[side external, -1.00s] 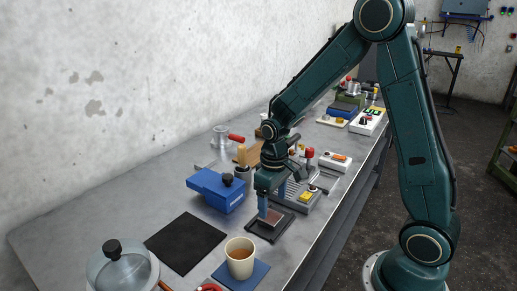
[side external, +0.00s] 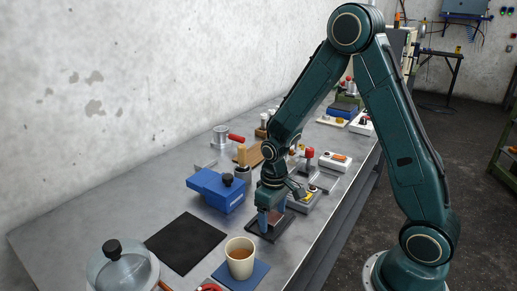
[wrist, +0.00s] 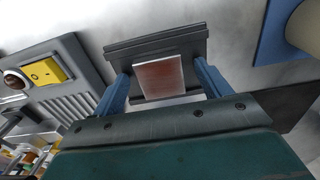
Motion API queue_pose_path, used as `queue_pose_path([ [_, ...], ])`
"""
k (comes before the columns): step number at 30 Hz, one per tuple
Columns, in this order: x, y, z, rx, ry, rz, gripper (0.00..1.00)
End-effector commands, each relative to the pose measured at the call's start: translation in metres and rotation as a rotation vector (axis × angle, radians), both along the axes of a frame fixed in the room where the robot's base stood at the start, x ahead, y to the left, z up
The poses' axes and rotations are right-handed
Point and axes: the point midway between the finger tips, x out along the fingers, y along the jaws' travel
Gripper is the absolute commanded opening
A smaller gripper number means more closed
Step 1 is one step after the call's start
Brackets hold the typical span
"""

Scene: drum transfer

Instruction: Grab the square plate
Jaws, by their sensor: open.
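The square plate (wrist: 160,77) is a thin reddish-brown piece with a pale edge, seen in the wrist view. It lies between my gripper's two blue fingers, in front of a dark grey stepped holder (wrist: 155,42). My gripper (wrist: 161,72) is open, with a finger on each side of the plate and a visible gap at both sides. In the side view my gripper (side external: 269,220) points down at the dark holder (side external: 280,230) on the bench. The fingers hide most or all of the plate there.
A blue box with a black knob (side external: 216,190) stands left of my gripper. A cup of brown liquid (side external: 240,258) on a blue mat (side external: 257,275) is in front. A grey ridged device (side external: 305,199) is close behind. A black mat (side external: 185,243) lies flat at left.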

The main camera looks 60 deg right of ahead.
Motion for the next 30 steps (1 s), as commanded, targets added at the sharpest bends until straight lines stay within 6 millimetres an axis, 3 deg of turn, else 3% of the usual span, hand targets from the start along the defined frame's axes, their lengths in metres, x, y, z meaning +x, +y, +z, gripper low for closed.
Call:
queue_pose_path([
  [7, 0.0000, 0.0000, 0.0002, 0.000, 0.000, 0.000, 0.76],
  [17, 0.0000, 0.0000, 0.0003, 0.000, 0.000, 0.000, 0.14],
  [30, 0.0007, -0.0001, 0.0055, 0.000, -0.002, 0.000, 0.14],
])
